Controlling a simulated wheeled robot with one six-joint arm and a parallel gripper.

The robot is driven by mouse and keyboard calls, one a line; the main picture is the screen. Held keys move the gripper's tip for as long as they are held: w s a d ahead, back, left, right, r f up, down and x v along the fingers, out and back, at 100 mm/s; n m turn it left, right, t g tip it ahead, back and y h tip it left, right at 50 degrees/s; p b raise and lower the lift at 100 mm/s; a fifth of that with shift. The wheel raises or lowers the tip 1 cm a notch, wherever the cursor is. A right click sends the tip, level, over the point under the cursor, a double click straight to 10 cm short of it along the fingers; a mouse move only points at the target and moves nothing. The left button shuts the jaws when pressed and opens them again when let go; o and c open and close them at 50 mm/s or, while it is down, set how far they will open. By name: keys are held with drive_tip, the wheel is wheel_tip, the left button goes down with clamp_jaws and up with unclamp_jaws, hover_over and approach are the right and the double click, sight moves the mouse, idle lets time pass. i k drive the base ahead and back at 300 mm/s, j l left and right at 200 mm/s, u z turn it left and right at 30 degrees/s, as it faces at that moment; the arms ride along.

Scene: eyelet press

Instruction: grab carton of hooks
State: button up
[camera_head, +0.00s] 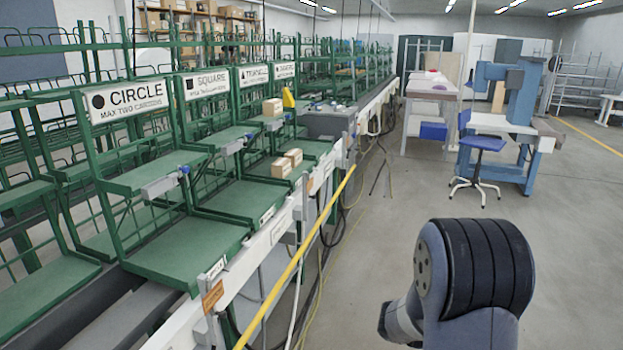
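Several small brown cartons show on the green racks in the head view. One carton (281,167) sits on a lower green shelf, with another carton (293,157) just behind it to the right. A further carton (272,106) sits on an upper shelf. Their labels are too small to read, so I cannot tell which holds hooks. Part of my arm shows at the lower right, away from the cartons. My gripper is not in view.
Green racks with signs such as CIRCLE (127,97) and SQUARE (205,83) line the left. A yellow rail (296,257) runs along their front. A blue chair (482,143) and a blue press (520,90) stand at right. The grey floor between is largely clear.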

sight(280, 169)
drive_tip(key=i+l, duration=0.1)
drive_tip(key=i, duration=0.8)
drive_tip(key=i+l+u, duration=0.1)
drive_tip(key=i, duration=0.75)
drive_tip(key=i+l+u, duration=0.15)
drive_tip(key=i+u, duration=0.3)
drive_tip(key=i+l+u, duration=0.25)
drive_tip(key=u, duration=0.25)
drive_tip(key=i+l+u, duration=0.65)
drive_tip(key=l+u, duration=0.25)
drive_tip(key=i+l+u, duration=0.15)
drive_tip(key=l+u, duration=0.35)
drive_tip(key=l, duration=0.15)
